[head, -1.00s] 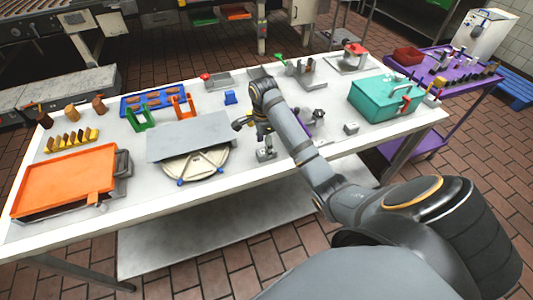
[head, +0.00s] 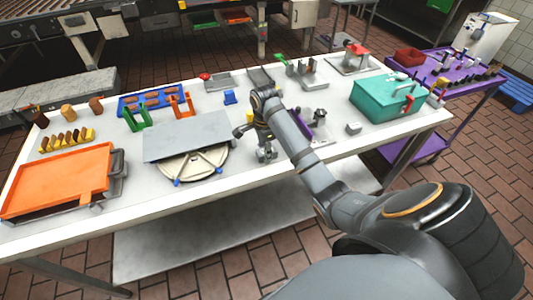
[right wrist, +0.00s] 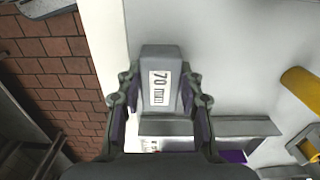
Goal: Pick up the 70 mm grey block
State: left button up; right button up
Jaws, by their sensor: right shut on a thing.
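The 70 mm grey block (right wrist: 161,85) stands out in the right wrist view, with a white label reading "70 mm". My right gripper (right wrist: 158,100) has its two dark fingers on either side of the block and is shut on it. In the head view my right gripper (head: 264,147) is low over the front part of the white table, beside the round cream plate. The block is hard to make out there among the fingers. Whether it touches the table is unclear. My left gripper is not in view.
In the right wrist view, a grey bar-like piece (right wrist: 235,127) lies close by, and a yellow cylinder (right wrist: 302,87) is to the right. The white table (head: 215,192) also holds an orange tray (head: 60,180), a cream round plate (head: 193,166) and a teal box (head: 385,100).

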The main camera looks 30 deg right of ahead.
notch_tip(320, 180, up, 4)
jog(key=p, duration=0.3)
jog(key=shift+s+r+p, duration=0.15)
jog(key=shift+r+p, duration=0.05)
jog(key=shift+p, duration=0.15)
jog(key=s+d+r+p, duration=0.1)
jog(key=s+r+p, duration=0.6)
jog(key=s, duration=0.6)
jog(key=shift+s+r, duration=0.35)
jog(key=shift+r, duration=0.45)
